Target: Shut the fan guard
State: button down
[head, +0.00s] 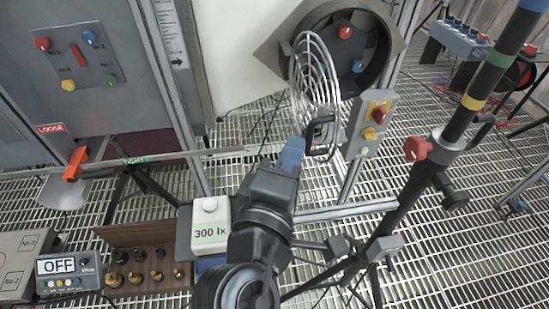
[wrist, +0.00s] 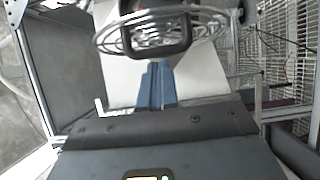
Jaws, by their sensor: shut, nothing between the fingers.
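The fan guard (head: 301,83) is a round wire grille standing swung open, at an angle to the dark fan housing (head: 270,50). Its black handle (head: 333,135) is at its lower edge. The fan opening shows a red knob (head: 345,32) and a blue knob (head: 357,66). My gripper (head: 291,152), with blue fingers, is shut and empty, just left of the handle in the head view. In the wrist view the shut fingers (wrist: 157,84) point towards the handle (wrist: 158,52) and the guard (wrist: 205,17). I cannot tell whether they touch.
A switch box (head: 370,124) on a post is right of the guard. A black stand (head: 408,195) with a red knob rises at right. A white 300 lx box (head: 210,226) sits by my arm. A control panel (head: 78,60) and orange lever (head: 75,164) are at left.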

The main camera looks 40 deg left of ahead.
jog(key=shift+w+d, duration=0.2)
jog(key=shift+w, duration=0.05)
